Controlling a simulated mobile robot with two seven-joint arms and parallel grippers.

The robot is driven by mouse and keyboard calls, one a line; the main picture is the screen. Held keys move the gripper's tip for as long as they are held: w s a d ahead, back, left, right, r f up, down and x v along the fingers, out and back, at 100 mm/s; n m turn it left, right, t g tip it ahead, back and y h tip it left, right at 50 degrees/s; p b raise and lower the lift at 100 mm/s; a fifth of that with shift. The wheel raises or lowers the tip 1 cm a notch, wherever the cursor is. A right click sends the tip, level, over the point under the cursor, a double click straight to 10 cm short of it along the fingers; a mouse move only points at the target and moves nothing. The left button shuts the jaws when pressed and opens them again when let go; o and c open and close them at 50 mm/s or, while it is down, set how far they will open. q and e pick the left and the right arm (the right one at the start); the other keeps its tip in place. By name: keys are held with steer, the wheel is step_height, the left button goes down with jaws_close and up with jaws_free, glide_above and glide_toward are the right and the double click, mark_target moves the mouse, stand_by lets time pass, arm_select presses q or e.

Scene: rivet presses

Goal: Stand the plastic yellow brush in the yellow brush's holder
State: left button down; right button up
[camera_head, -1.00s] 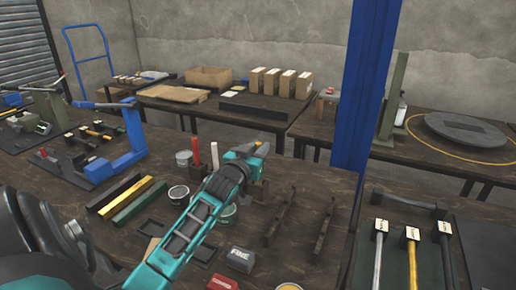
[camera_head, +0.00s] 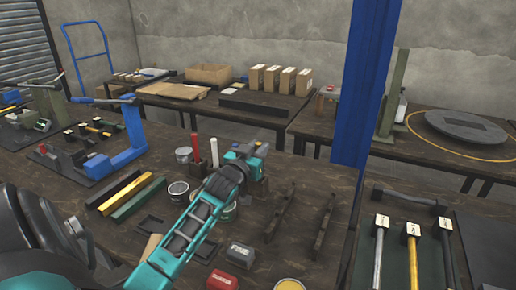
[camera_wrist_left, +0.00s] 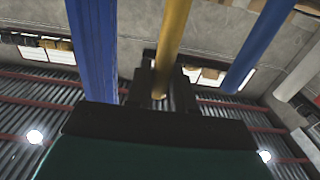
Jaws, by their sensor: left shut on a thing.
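My left gripper (camera_head: 259,150) is at the middle of the head view, above the dark table and just right of a red and a white upright piece. In the left wrist view the dark jaws (camera_wrist_left: 152,82) are shut on a yellow rod, the plastic yellow brush (camera_wrist_left: 172,42), which runs up out of the picture. In the head view I cannot make out the brush, as the gripper and arm cover it. I cannot tell which thing is its holder. My right gripper is not in view.
An upright red piece (camera_head: 195,148) and white piece (camera_head: 214,152) stand left of the gripper. Round tins (camera_head: 178,192) are near the arm. Black, yellow and green bars (camera_head: 126,195) lie left. Two dark rails (camera_head: 280,215) lie right. A blue post (camera_head: 365,80) rises behind.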

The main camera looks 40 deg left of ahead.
arm_select(q)
steer(key=shift+f+b, duration=0.5)
steer(key=shift+f, duration=0.55)
steer(key=c, duration=0.9)
jaws_free()
steer(key=p+v, duration=0.1)
steer(key=v, duration=1.2)
